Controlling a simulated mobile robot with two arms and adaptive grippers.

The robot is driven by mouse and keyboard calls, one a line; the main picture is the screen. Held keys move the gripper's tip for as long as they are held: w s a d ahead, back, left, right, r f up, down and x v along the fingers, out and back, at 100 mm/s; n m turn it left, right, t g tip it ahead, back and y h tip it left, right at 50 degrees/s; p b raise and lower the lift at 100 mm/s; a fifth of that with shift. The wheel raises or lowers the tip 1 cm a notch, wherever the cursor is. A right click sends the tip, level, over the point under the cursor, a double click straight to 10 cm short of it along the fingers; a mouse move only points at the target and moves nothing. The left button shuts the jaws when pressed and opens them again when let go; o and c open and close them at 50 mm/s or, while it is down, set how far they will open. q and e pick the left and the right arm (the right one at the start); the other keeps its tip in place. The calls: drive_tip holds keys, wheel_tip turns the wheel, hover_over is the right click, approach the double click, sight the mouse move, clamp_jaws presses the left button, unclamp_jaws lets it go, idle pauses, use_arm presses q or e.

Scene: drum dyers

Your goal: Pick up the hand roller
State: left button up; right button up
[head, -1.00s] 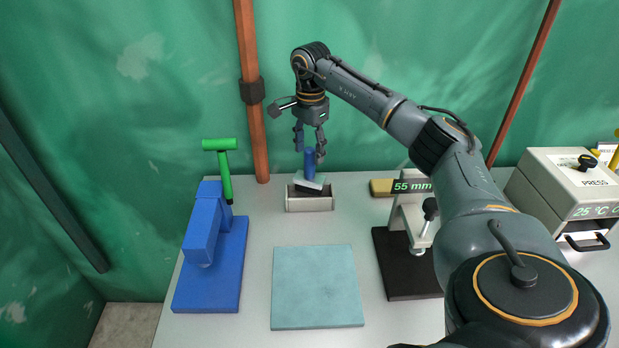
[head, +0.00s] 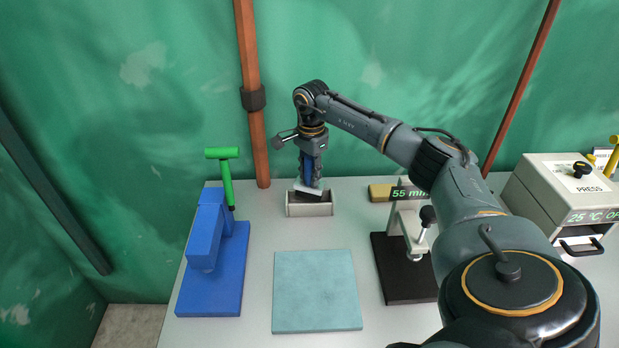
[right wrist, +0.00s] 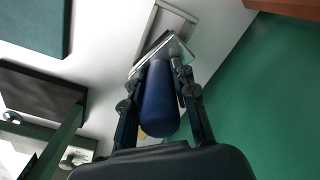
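The hand roller stands tilted in a small grey open box at the back of the table, its blue handle (head: 307,168) up and its pale lower part (head: 309,190) at the box. In the right wrist view its dark blue handle (right wrist: 160,100) points toward the camera. My right gripper (head: 312,175) points down over the box with its fingers on both sides of the handle; they also show in the right wrist view (right wrist: 158,82). Whether the fingers press on the handle is unclear. My left gripper is not in view.
The grey box (head: 310,210) sits near the table's back edge. A blue stand (head: 213,275) with a green-handled tool (head: 227,180) is at left. A teal slab (head: 316,290) lies in front. A black-based gauge (head: 405,270), yellow block (head: 381,192) and press (head: 575,195) are at right.

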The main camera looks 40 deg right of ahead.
sight(310, 163)
clamp_jaws()
drive_tip(key=shift+d+r+b, duration=0.1)
drive_tip(key=shift+r+b, duration=0.4)
drive_tip(key=r, duration=0.1)
drive_tip(key=r+b, duration=0.1)
drive_tip(key=r, duration=0.1)
drive_tip(key=shift+s+a, duration=0.25)
drive_tip(key=shift+a, duration=0.05)
drive_tip(key=s+a+r+b, duration=0.3)
drive_tip(key=s+a+r, duration=0.5)
drive_tip(key=s+r, duration=0.1)
drive_tip(key=shift+s+a, duration=0.3)
drive_tip(key=shift+s, duration=0.35)
